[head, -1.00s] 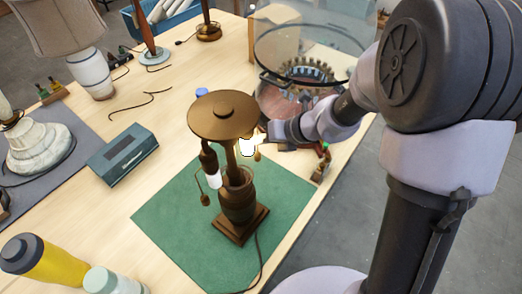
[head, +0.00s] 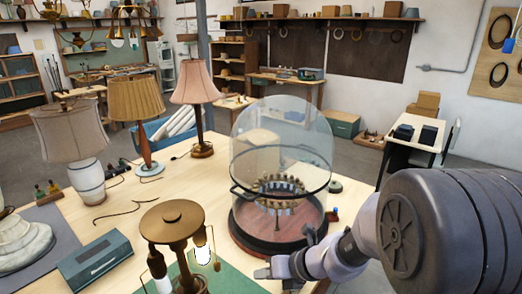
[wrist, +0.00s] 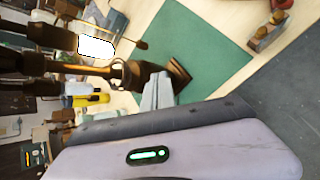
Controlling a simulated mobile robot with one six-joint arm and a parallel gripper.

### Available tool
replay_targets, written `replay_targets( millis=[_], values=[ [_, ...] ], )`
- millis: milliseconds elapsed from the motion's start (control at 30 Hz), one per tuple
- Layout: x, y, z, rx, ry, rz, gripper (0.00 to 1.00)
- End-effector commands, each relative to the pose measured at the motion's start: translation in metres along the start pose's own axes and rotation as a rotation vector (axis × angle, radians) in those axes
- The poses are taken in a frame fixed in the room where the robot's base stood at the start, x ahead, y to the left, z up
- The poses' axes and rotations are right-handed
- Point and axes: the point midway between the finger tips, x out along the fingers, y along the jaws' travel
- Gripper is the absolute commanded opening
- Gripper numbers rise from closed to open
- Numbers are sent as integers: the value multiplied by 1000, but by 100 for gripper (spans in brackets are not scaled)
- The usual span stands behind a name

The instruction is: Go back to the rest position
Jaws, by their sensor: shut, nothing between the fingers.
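The bronze lamp (head: 172,222) with a round top stands upright on the green mat (head: 236,281) on the workbench. A brightly glowing bulb (head: 202,253) hangs on its right side, and a white bulb (head: 161,283) hangs on its left. The lamp's lower part is cut off by the head view's edge. My gripper (head: 264,272) is to the right of the lamp, shut and empty. In the wrist view my gripper (wrist: 158,88) points toward the lamp (wrist: 120,72), which appears sideways; its fingertips overlap the lamp's lower part in the picture, and I cannot tell the gap.
A glass dome (head: 283,150) on a round wooden base stands behind my gripper. A teal box (head: 95,261) lies left of the lamp. Several shaded lamps, including a pink-shaded one (head: 195,85), stand farther back.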

Motion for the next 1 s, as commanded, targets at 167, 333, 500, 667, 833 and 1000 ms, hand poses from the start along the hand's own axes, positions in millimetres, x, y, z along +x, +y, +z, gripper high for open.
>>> replay_targets(
  millis=[167,333,500,667,833,1000],
  values=[
    [-19,19,-27,-480,27,5,0],
    [-41,32,-65,-973,79,-11,0],
    [-63,27,-126,-1579,189,-54,0],
    [-83,-1,-197,-2221,417,-121,0],
    [-102,-22,-229,-2563,628,-146,0],
    [-107,-21,-229,-2591,651,-143,0]
  ],
)
